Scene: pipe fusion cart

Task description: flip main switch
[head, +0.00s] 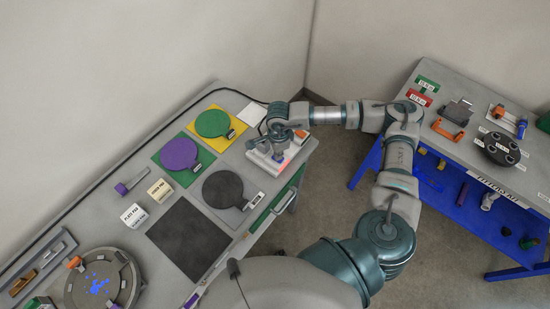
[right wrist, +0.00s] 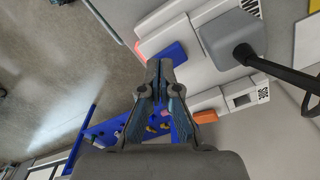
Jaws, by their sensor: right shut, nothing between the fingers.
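A white box (head: 265,161) sits at the right end of the left table, mostly hidden under my right gripper (head: 284,143). A small orange part (head: 301,134) shows beside it. In the right wrist view my right gripper (right wrist: 160,68) is shut and empty. Near its fingertips is a blue part (right wrist: 168,55) on a white body. An orange part (right wrist: 207,99) next to a white labelled unit (right wrist: 243,94) lies to the right. I cannot tell which part is the main switch, nor whether the fingers touch anything. My left gripper is not in view.
A grey block (right wrist: 230,38) with a thick black cable (right wrist: 275,68) stands close to the right of the gripper. Round green (head: 212,123), purple (head: 178,154) and black (head: 222,189) discs lie on the left table. A blue-framed cart (head: 365,165) stands right.

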